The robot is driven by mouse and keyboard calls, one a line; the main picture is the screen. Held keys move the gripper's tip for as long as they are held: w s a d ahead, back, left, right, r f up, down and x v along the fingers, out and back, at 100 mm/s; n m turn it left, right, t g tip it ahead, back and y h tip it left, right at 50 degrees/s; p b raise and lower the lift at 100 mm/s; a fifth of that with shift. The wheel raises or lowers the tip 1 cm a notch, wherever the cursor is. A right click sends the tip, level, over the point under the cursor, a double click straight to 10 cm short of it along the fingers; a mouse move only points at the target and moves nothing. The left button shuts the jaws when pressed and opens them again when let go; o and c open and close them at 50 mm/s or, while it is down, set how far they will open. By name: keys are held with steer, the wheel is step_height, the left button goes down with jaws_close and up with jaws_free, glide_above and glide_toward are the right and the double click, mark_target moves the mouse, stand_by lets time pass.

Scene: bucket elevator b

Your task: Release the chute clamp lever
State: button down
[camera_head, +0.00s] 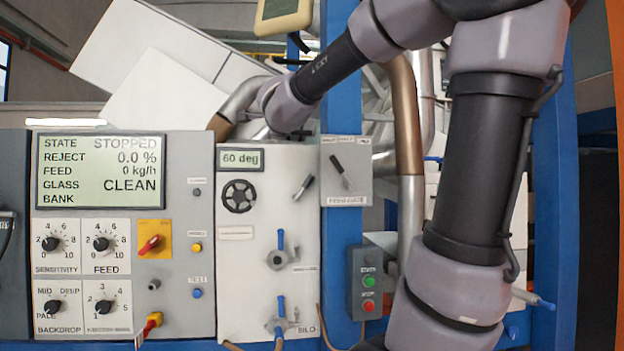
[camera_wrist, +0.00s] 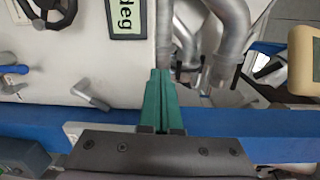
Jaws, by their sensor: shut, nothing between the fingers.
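My gripper (camera_wrist: 160,72) shows in the wrist view as two green fingers pressed together, with nothing between them. Its tips are over the edge of the white panel, beside the grey pipes (camera_wrist: 230,35). A short grey lever (camera_wrist: 88,95) sits on the panel left of the fingers, apart from them. It also shows in the head view (camera_head: 304,187), tilted, below and right of the 60 deg display. Dark handles (camera_wrist: 237,77) show by the pipes. No readable label tells me which is the chute clamp lever. In the head view my wrist hides the gripper.
The display (camera_head: 241,159) and black handwheel (camera_head: 239,196) are on the white panel, with blue-handled valves (camera_head: 279,258) below. A feed gate lever (camera_head: 340,170) is on a grey plate at right. A control panel (camera_head: 180,240) stands left. A blue post (camera_head: 341,240) runs vertically.

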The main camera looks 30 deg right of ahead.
steer(key=w+d+f+m+g+h, duration=0.2)
steer(key=d+m+g+h, duration=0.25)
steer(key=m, duration=0.35)
steer(key=m+g+h, duration=0.2)
steer(key=m+g, duration=0.3)
steer(key=g, duration=0.1)
glide_toward(313, 177)
steer(key=s, duration=0.1)
steer(key=shift+s+a+f, duration=0.1)
steer(key=shift+a+f, duration=0.15)
steer(key=shift+a, duration=0.05)
steer(key=x, duration=1)
steer(key=shift+d+r, duration=0.15)
steer(key=shift+h, duration=0.35)
